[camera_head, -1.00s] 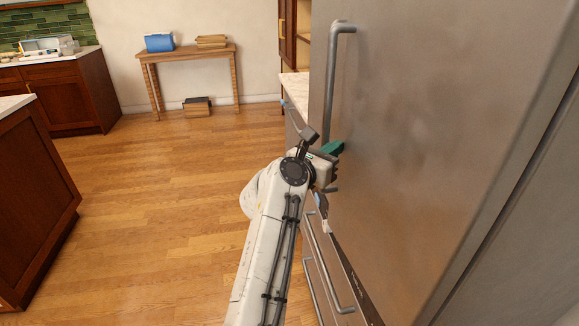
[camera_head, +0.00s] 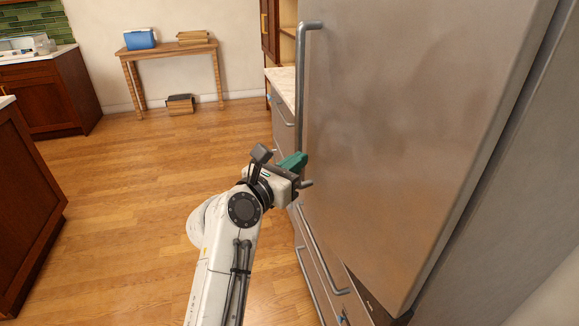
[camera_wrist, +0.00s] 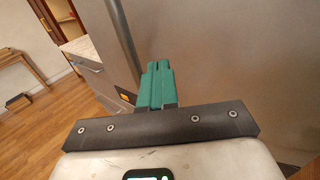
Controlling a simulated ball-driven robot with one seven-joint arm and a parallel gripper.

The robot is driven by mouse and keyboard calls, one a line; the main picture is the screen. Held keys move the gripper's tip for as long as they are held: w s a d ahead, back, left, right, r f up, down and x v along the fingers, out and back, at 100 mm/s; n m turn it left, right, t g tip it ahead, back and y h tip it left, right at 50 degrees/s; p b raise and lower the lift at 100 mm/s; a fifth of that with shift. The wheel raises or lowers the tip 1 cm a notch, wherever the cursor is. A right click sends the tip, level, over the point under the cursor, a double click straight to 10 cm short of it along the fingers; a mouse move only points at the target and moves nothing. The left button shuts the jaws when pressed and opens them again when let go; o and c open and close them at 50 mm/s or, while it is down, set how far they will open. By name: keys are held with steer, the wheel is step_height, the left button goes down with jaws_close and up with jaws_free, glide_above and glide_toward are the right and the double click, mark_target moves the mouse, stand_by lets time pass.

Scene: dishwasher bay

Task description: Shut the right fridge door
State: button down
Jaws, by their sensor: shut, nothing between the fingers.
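The right fridge door (camera_head: 400,130) is a large stainless steel panel filling the right of the head view, with a long vertical bar handle (camera_head: 302,90) on its left edge. A dark gap shows along its right side, by the fridge body. My gripper (camera_head: 300,160) is at the door's left edge, near the lower end of the handle. In the wrist view its green fingers (camera_wrist: 158,84) are together and empty, pointing at the door surface (camera_wrist: 220,60) just right of the handle (camera_wrist: 122,40). I cannot tell whether they touch the door.
Drawers with bar handles (camera_head: 322,250) lie below the door. A counter (camera_head: 283,88) stands beyond it. A wooden table (camera_head: 170,50) with a blue box (camera_head: 140,38) is at the back wall, and brown cabinets (camera_head: 25,200) are at left. The wooden floor (camera_head: 120,220) between is clear.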

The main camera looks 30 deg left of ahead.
steer(key=s, duration=0.2)
steer(key=n+y+p, duration=0.2)
steer(key=y+p, duration=0.2)
glide_toward(298, 100)
steer(key=w, duration=0.3)
steer(key=w+a+p, duration=0.1)
steer(key=w, duration=0.2)
steer(key=shift+w+a+r, duration=0.1)
steer(key=shift+w+a, duration=0.1)
steer(key=shift+w, duration=0.2)
